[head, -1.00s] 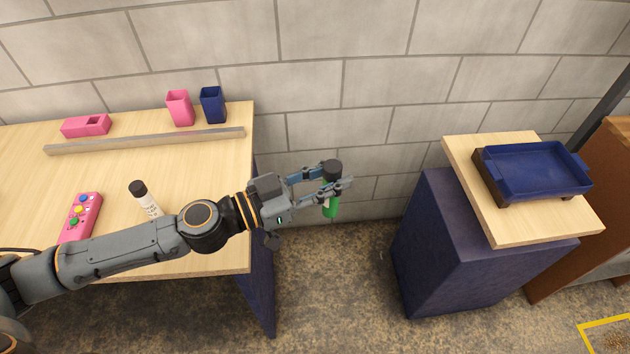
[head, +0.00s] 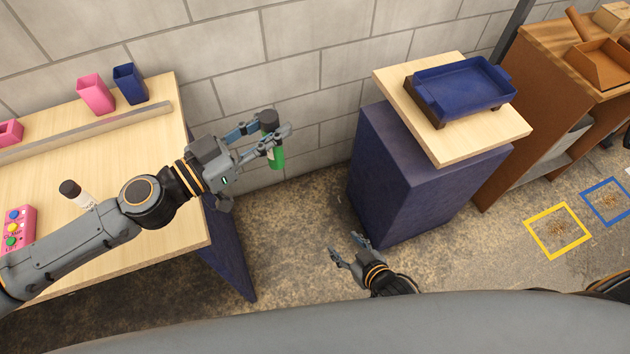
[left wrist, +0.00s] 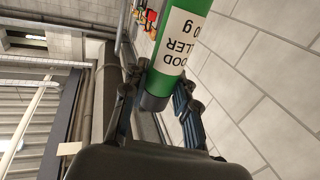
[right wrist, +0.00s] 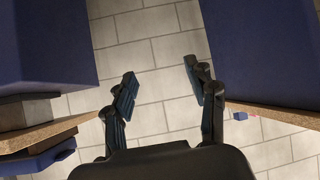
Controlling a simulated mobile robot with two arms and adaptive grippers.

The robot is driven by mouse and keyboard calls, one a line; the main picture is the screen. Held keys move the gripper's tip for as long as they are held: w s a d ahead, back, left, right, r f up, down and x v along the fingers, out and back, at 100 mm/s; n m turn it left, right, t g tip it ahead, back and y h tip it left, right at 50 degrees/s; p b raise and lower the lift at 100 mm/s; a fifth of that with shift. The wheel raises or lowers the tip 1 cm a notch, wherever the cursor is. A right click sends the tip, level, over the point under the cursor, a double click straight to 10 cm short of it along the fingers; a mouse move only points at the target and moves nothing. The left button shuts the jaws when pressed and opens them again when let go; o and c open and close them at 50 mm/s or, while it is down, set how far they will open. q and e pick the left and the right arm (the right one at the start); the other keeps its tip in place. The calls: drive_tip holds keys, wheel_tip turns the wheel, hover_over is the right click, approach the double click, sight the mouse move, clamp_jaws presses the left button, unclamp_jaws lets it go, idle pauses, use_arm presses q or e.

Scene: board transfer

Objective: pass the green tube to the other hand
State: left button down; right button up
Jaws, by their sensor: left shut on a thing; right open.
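The green tube (head: 277,158) has a dark cap and a white label; its label also shows in the left wrist view (left wrist: 183,35). My left gripper (head: 268,140) is shut on the tube near its capped end and holds it in the air over the gap right of the wooden table. The green body hangs below the fingers in the head view. My right gripper (head: 346,247) is open and empty, low in front of the blue pedestal, apart from the tube. In the right wrist view its fingers (right wrist: 158,92) stand wide apart with nothing between them.
A blue tray (head: 465,88) sits on a board on the dark blue pedestal (head: 425,180). The gap between is open floor.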

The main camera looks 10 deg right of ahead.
drive_tip(key=w+a+r+t+y, duration=0.1)
drive_tip(key=a+r, duration=0.2)
drive_tip(key=r, duration=0.5)
drive_tip(key=w+a+r+t+y, duration=0.1)
drive_tip(key=a+r+t, duration=0.1)
drive_tip(key=r, duration=0.5)
drive_tip(key=n+t+y, duration=0.2)
drive_tip(key=y, duration=0.2)
approach(276, 147)
drive_tip(key=x, duration=1.1)
drive_tip(key=shift+w+a+f, duration=0.1)
drive_tip(key=shift+w+a, duration=0.05)
drive_tip(key=shift+w, duration=0.25)
clamp_jaws()
use_arm(q)
drive_tip(key=c, duration=1)
unclamp_jaws()
drive_tip(key=shift+o, duration=0.2)
